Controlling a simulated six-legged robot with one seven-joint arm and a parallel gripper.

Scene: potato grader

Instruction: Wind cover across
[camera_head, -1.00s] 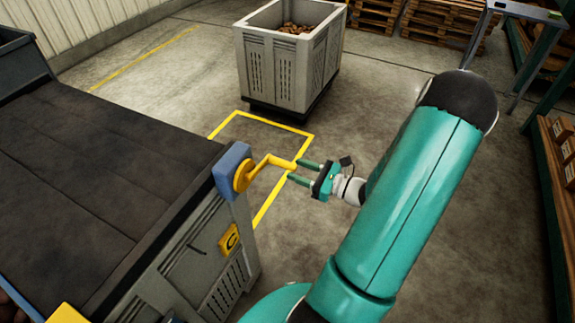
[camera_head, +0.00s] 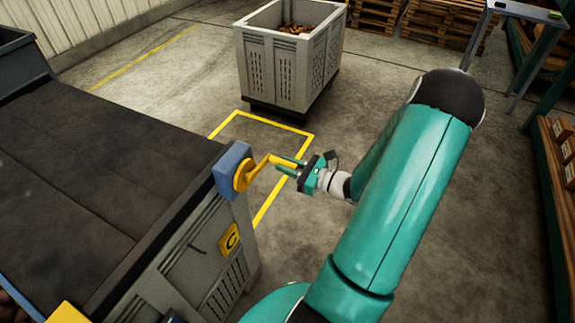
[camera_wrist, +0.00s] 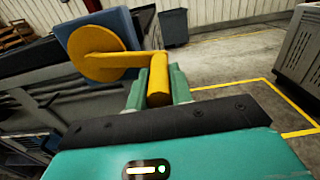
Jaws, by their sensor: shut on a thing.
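A yellow crank handle (camera_head: 268,162) sticks out from a yellow hub on a blue housing (camera_head: 229,172) at the corner of a grey machine. A dark cover (camera_head: 110,160) lies over the machine's top. My gripper (camera_head: 290,165) is at the outer end of the crank. In the wrist view the crank's yellow grip (camera_wrist: 159,80) stands between my two green fingers (camera_wrist: 157,88), and they are shut on it. The crank arm runs left from the grip to the round hub (camera_wrist: 97,54) on the blue housing.
A grey slatted bin (camera_head: 287,65) with potatoes stands behind the yellow floor outline (camera_head: 290,128). Shelves with boxes (camera_head: 562,150) are at the right, pallets (camera_head: 405,18) at the back. The floor between is clear.

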